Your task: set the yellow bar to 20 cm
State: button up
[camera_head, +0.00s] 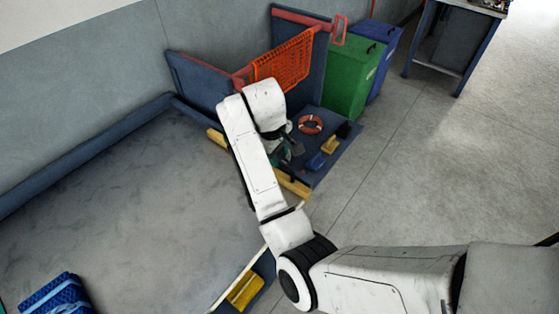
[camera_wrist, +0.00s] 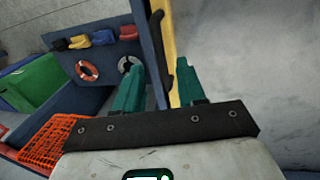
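The yellow bar (camera_head: 291,184) lies along the edge of a blue panel in the head view, with its middle hidden behind my arm. In the wrist view the yellow bar (camera_wrist: 162,32) runs down between my fingers, beside a blue panel edge (camera_wrist: 147,35), with dark clips on it. My gripper (camera_wrist: 158,92) has two teal fingers, set apart on either side of the bar and panel edge. I see no clear contact on both sides. In the head view my gripper (camera_head: 284,152) is largely hidden by my wrist. No readable centimetre marks show.
An orange net (camera_head: 286,62) hangs at the back, near a green bin (camera_head: 352,78) and a blue bin (camera_head: 385,45). A red-and-white ring (camera_head: 310,123) and a small yellow block (camera_head: 330,144) are on the blue panel. Open floor (camera_head: 440,150) is at right.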

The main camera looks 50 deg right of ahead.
aim_at(280, 165)
jog(key=shift+d+f, duration=0.15)
jog(key=shift+f, duration=0.8)
jog(key=shift+d+f, duration=0.15)
jog(key=shift+f, duration=0.8)
jog(key=shift+c, duration=0.2)
grip_shut()
